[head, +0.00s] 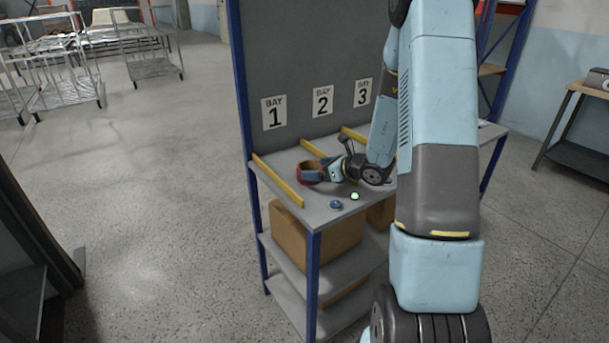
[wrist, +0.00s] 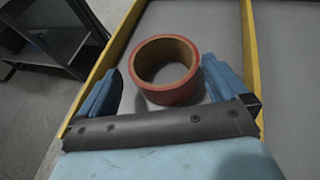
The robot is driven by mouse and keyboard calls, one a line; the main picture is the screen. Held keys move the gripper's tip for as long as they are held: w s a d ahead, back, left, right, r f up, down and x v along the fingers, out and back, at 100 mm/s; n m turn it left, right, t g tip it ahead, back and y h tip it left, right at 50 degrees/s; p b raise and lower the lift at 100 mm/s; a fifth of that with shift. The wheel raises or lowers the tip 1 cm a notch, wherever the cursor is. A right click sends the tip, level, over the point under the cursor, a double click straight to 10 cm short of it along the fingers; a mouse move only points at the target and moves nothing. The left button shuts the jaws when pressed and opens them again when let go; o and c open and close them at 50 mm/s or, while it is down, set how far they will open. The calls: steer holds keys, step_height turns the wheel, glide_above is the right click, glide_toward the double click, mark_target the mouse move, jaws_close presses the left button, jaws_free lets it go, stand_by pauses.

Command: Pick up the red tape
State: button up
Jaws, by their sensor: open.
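The red tape (wrist: 166,94) is a roll with a brown core, lying flat on the grey shelf top between two yellow dividers in the wrist view. In the head view the red tape (head: 306,177) sits in the bay under the "1" sign, partly covered by my gripper. My gripper (wrist: 160,85) is open, with one blue finger to the left of the roll and one to the right. A gap shows on the left; the right finger is very close to the roll. In the head view my gripper (head: 310,172) reaches in from the right at shelf height.
Yellow dividers (head: 278,181) split the shelf top into bays. A small blue item (head: 336,205) and a pale green ball (head: 355,196) are near the front edge. A cardboard box (head: 335,240) stands on the shelf below. A grey back panel (head: 300,60) rises behind the bays.

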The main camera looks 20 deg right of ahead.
mark_target(300, 168)
steer(key=x, duration=0.4)
steer(key=shift+w, duration=0.2)
steer(key=shift+c, duration=0.3)
steer(key=c, duration=0.7)
